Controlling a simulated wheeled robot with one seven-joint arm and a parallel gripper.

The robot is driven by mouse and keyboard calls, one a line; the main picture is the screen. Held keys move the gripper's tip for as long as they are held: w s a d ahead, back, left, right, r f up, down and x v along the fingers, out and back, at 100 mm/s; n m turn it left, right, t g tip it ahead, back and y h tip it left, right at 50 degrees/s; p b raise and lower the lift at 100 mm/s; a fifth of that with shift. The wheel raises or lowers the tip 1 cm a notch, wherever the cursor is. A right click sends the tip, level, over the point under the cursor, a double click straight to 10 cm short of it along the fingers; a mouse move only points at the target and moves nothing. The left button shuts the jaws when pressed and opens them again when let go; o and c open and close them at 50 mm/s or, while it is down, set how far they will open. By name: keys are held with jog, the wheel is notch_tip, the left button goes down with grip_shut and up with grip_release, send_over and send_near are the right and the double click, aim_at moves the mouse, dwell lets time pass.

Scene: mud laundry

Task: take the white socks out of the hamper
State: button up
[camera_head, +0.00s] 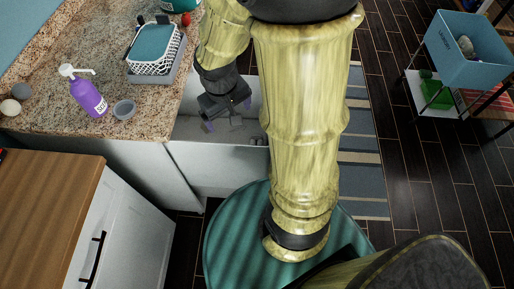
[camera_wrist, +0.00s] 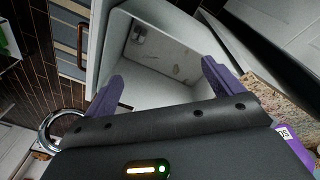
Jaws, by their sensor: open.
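A blue bin (camera_head: 470,48) marked with a laundry label stands at the upper right of the head view, and it looks like the hamper. It holds a pale grey-white bundle (camera_head: 465,45) and darker items; I cannot tell if the bundle is the white socks. My gripper (camera_head: 224,122) is far to the left of this bin, over the white sink basin (camera_head: 205,160). In the wrist view my gripper (camera_wrist: 163,70) has its purple fingers spread wide with nothing between them, pointing into the white basin (camera_wrist: 185,40).
The granite counter (camera_head: 50,85) holds a purple pump bottle (camera_head: 88,95), a small grey bowl (camera_head: 124,109) and a white basket (camera_head: 155,62) with teal cloth. Dark floor (camera_head: 425,150) lies open at the right, beside a striped rug (camera_head: 362,150).

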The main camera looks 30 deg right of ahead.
jog(key=w+d+f+n+g+h+b, duration=0.1)
jog(key=w+d+f+n+h+b, duration=0.15)
jog(key=f+b, duration=0.4)
jog(key=w+d+f+n+g+h+b, duration=0.1)
jog(key=w+d+f+h+b, duration=0.2)
jog(key=f, duration=0.6)
jog(key=w+d+f+n+g+h+b, duration=0.15)
jog(key=w+f+b, duration=0.25)
jog(key=f, duration=0.4)
jog(key=n+h+b, duration=0.1)
jog(key=n+h, duration=0.1)
jog(key=n, duration=0.2)
send_near(257, 144)
notch_tip(257, 144, up, 2)
jog(key=w+d, duration=0.1)
jog(key=d, duration=0.1)
jog(key=f+n+h, duration=0.1)
jog(key=f+n, duration=0.1)
jog(key=f+n+h, duration=0.1)
jog(key=f, duration=0.2)
jog(key=f+n+h, duration=0.1)
jog(key=f+n, duration=0.1)
jog(key=f, duration=0.1)
jog(key=shift+w+a+f+n+g, duration=0.2)
jog(key=shift+a+f+n+g, duration=0.05)
jog(key=shift+n, duration=0.05)
jog(key=shift+x, duration=1.25)
jog(key=shift+x, duration=2.55)
jog(key=shift+r, duration=0.15)
